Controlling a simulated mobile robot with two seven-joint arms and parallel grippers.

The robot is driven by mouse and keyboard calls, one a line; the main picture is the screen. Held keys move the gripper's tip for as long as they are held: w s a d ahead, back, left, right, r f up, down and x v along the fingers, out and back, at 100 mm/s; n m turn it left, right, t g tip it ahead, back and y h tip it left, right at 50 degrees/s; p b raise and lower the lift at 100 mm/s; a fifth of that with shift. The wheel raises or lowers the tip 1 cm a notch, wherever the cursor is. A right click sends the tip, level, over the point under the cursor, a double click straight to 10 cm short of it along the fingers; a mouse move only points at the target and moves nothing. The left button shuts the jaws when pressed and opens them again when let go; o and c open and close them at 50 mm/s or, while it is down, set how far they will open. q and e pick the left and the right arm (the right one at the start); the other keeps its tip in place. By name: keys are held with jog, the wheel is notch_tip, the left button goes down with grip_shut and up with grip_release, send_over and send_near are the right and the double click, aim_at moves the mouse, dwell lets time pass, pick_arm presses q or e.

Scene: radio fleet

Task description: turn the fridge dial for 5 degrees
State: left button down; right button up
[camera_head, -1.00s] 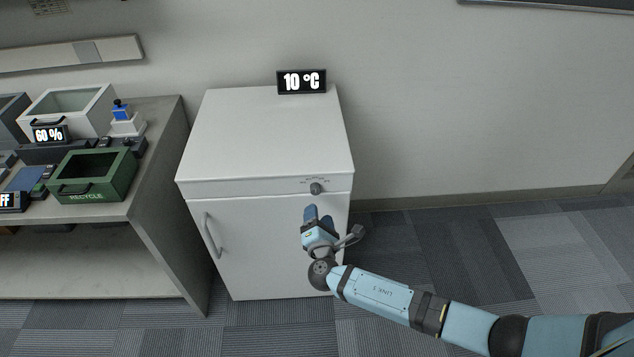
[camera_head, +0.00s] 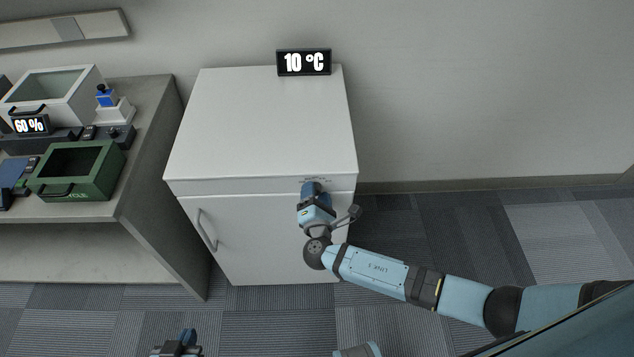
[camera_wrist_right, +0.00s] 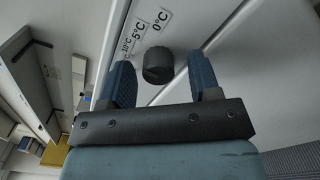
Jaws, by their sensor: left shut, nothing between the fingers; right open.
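My right gripper (camera_head: 313,187) is at the fridge's upper front and hides the dial in the head view. In the right wrist view its open fingers (camera_wrist_right: 158,72) stand on either side of the dial, with gaps visible. My left gripper (camera_head: 178,346) is shut and empty at the bottom edge of the head view.
A grey bench (camera_head: 150,150) stands left of the fridge, carrying a green recycle bin (camera_head: 80,172), a white drawer box and small devices. The fridge door has a handle (camera_head: 206,229) on its left. Carpet floor to the right is clear.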

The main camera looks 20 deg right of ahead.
pick_arm(q)
jog(key=shift+w+d, duration=0.15)
jog(key=shift+w, duration=0.1)
pick_arm(e)
jog(key=shift+w, duration=0.15)
jog(key=c, duration=0.9)
pick_arm(q)
jog(key=f+b, duration=0.1)
jog(key=b, duration=0.1)
jog(key=f+b, duration=0.2)
jog(key=b, duration=0.1)
jog(key=f+b, duration=0.1)
jog(key=b, duration=0.2)
jog(key=shift+w+d+f, duration=0.35)
jog(key=shift+w+d, duration=0.05)
pick_arm(e)
jog(key=m, duration=0.5)
jog(key=shift+m, duration=0.4)
pick_arm(q)
jog(key=shift+s+a, duration=0.1)
jog(key=shift+a, duration=0.05)
pick_arm(e)
jog(key=shift+r, duration=0.1)
